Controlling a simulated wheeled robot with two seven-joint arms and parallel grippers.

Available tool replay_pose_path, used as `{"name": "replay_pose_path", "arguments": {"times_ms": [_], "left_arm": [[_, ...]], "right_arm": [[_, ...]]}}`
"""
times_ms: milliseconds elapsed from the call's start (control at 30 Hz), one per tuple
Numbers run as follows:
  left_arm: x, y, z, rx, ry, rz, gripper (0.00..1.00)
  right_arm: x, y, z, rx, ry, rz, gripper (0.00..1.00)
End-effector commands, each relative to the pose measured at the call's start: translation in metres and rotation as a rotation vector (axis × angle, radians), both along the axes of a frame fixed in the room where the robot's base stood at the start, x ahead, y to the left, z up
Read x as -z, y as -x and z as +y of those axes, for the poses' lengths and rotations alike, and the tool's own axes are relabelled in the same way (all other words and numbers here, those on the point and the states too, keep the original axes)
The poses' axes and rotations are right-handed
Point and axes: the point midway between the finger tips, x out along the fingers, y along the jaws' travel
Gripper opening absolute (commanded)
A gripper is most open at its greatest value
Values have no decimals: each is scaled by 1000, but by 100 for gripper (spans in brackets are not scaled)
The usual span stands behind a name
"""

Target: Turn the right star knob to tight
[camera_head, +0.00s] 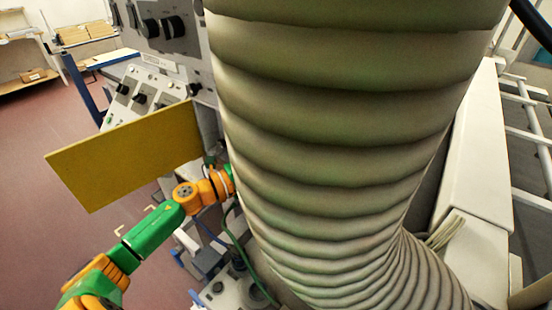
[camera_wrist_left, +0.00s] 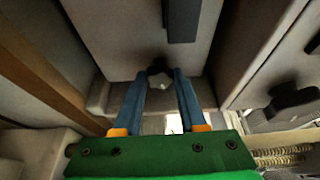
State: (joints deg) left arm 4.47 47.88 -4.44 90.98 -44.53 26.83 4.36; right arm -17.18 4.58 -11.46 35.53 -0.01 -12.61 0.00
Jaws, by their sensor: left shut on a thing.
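In the left wrist view, the two blue fingers of my left gripper (camera_wrist_left: 164,78) converge on a small dark knob (camera_wrist_left: 158,66) at the lower edge of a pale panel. The gripper is shut on this knob; its fingers hide part of it. A second dark, lobed knob (camera_wrist_left: 292,97) is apart from the gripper at the right. I cannot tell from the picture which one is the right star knob, or how tight either is. In the head view, my left arm reaches behind a large ribbed duct, which hides the gripper. My right gripper is not in view.
The ribbed duct (camera_head: 340,120) fills the middle of the head view. A yellow panel (camera_head: 125,155) stands out above my left arm. A control console (camera_head: 150,88) with dark knobs is behind it. In the wrist view, a dark bar (camera_wrist_left: 182,20) is above the held knob.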

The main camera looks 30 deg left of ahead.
Motion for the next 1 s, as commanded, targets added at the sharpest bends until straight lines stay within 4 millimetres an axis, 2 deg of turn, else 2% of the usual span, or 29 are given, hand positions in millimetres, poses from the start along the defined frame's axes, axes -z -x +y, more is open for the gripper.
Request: {"name": "replay_pose_path", "arguments": {"times_ms": [100,433,1000], "left_arm": [[-5,0,0,-1,-91,-14,0],[-5,0,0,-2,-277,-41,0],[-4,-1,0,-4,-352,-53,0]], "right_arm": [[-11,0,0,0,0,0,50],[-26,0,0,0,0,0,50],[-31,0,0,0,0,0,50]]}}
